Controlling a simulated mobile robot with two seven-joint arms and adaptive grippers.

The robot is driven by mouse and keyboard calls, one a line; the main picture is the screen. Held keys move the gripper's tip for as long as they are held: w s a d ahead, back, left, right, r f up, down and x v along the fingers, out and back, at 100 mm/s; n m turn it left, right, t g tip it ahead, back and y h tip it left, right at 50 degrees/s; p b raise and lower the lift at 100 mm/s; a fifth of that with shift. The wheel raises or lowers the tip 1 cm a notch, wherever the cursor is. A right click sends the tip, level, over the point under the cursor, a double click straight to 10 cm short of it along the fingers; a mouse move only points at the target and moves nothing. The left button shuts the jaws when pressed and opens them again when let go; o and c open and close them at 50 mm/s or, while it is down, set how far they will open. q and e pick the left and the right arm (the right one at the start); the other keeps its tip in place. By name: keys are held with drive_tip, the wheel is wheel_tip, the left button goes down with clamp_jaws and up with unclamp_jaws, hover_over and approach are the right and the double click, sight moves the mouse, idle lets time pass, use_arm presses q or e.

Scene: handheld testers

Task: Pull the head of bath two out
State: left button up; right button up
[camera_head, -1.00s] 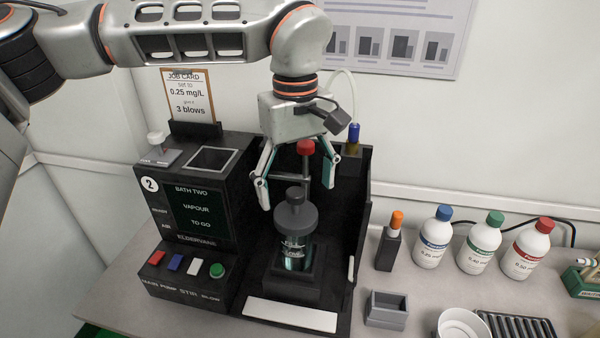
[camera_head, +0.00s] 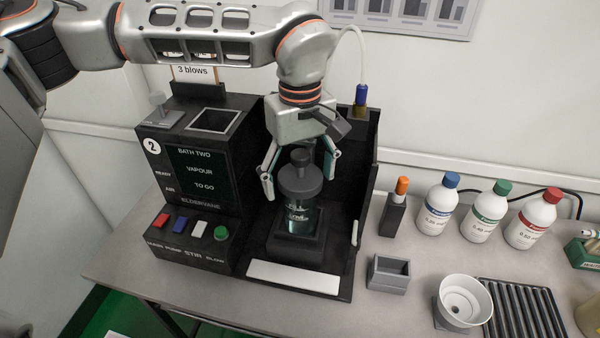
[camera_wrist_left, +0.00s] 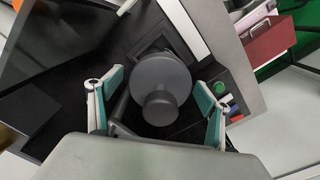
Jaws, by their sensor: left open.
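Bath two (camera_head: 192,196) is the black unit marked 2; its screen reads "BATH TWO VAPOUR TO GO". In its bay stands a clear vessel (camera_head: 300,218) with a fill line, topped by the grey head (camera_head: 300,181) with a knob. My left gripper (camera_head: 300,181) is open and points down, with one finger on each side of the head. In the left wrist view the head (camera_wrist_left: 160,82) lies between the two teal-padded fingers (camera_wrist_left: 158,105), with a gap visible on each side. My right gripper is not in view.
A row of coloured buttons (camera_head: 190,226) fronts the unit. Black walls (camera_head: 364,165) close the bay at back and right. To the right are an orange-topped holder (camera_head: 394,210), a grey box (camera_head: 388,275), several bottles (camera_head: 438,205), a white cup (camera_head: 465,300) and a rack (camera_head: 522,310).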

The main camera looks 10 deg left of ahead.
sight(300, 153)
use_arm(q)
drive_tip(key=c, duration=1.4)
drive_tip(key=o, duration=0.7)
drive_tip(key=c, duration=0.6)
drive_tip(key=shift+r, duration=0.1)
drive_tip(key=shift+c, duration=1.2)
drive_tip(key=shift+r+p, duration=0.4)
drive_tip(key=shift+r, duration=0.1)
drive_tip(key=shift+r+p, duration=0.55)
drive_tip(key=shift+r, duration=0.2)
drive_tip(key=shift+r+p, duration=0.35)
drive_tip(key=shift+r, duration=0.05)
drive_tip(key=shift+r+p, duration=0.4)
drive_tip(key=shift+r, duration=0.25)
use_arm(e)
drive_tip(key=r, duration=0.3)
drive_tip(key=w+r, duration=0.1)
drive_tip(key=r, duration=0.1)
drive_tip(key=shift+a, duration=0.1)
